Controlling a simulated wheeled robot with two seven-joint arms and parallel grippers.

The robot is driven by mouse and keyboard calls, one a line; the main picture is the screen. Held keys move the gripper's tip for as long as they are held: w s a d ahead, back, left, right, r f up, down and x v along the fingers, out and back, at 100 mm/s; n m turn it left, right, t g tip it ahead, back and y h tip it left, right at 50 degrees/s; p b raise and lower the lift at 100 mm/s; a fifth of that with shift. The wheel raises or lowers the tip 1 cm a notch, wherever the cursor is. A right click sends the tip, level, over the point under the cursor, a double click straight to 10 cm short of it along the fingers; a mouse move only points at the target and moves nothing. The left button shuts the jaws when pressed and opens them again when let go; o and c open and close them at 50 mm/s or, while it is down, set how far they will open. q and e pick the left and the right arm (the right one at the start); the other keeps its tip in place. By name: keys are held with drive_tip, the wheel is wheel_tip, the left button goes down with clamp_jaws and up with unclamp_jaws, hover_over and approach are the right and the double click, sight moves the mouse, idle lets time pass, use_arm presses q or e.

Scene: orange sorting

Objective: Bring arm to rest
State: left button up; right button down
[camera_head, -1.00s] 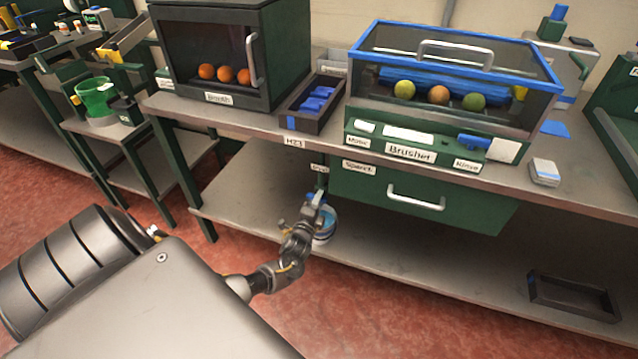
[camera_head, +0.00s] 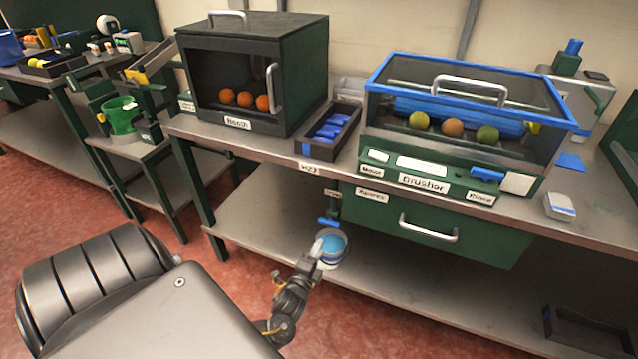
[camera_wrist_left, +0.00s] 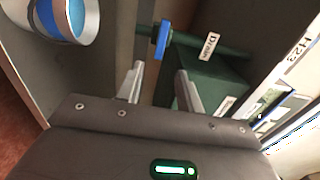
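My left gripper (camera_head: 318,246) is in front of the bench's lower shelf, beside a round container with blue inside (camera_head: 332,246). In the left wrist view its two fingers (camera_wrist_left: 162,85) are apart with nothing between them. A blue valve handle (camera_wrist_left: 163,40) on a green pipe, by the label "Drain", is beyond the fingertips and apart from them. The handle also shows in the head view (camera_head: 328,222), just above the gripper. The container (camera_wrist_left: 68,18) is at the upper left of the wrist view. My right gripper is not in view.
On the bench stand a dark booth (camera_head: 228,122) with three oranges, a tray of blue pieces (camera_head: 307,147), and the blue-rimmed brusher (camera_head: 470,75) with three fruits. A green drawer (camera_head: 480,243) hangs below. Red floor is open at the left.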

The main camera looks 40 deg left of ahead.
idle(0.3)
